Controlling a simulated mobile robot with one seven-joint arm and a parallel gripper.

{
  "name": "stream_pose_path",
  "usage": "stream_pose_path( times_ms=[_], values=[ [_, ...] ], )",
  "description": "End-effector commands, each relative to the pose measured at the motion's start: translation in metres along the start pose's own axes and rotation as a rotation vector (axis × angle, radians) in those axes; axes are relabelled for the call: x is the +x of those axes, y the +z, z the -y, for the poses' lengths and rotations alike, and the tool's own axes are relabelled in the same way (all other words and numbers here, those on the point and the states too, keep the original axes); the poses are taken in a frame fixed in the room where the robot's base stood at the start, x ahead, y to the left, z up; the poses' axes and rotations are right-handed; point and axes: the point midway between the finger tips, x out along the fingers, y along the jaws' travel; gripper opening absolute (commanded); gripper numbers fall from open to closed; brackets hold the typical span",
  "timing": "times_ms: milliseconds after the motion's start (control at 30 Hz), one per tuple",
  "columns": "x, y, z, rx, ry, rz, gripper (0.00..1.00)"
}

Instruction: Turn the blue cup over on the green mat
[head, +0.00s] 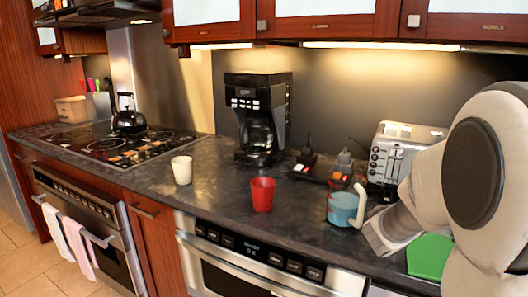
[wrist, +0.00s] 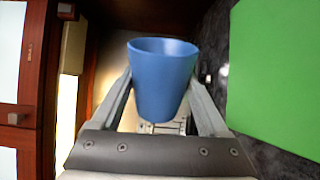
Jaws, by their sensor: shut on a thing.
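The blue cup (wrist: 162,82) shows in the wrist view, between the two grey fingers of my gripper (wrist: 163,92). My gripper is shut on it. With the upper cabinets at the left of this view, the cup lies on its side, its rim toward the top of the picture. The green mat (wrist: 280,75) is at the right of the wrist view, apart from the cup. In the head view the mat (head: 429,257) lies on the counter at the lower right, partly behind my arm.
A red cup (head: 262,195) and a white cup (head: 182,170) stand farther left. A toaster (head: 389,158) and a coffee maker (head: 257,118) stand at the back. Upper cabinets (head: 330,22) hang above.

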Motion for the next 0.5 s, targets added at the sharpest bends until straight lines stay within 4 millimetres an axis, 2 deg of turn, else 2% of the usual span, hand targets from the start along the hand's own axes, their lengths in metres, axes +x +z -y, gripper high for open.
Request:
stream_pose_path(
  times_ms=[500],
  values=[
    [-0.0001, -0.0002, 0.0042, 0.077, 0.003, 0.0, 0.21]
  ],
)
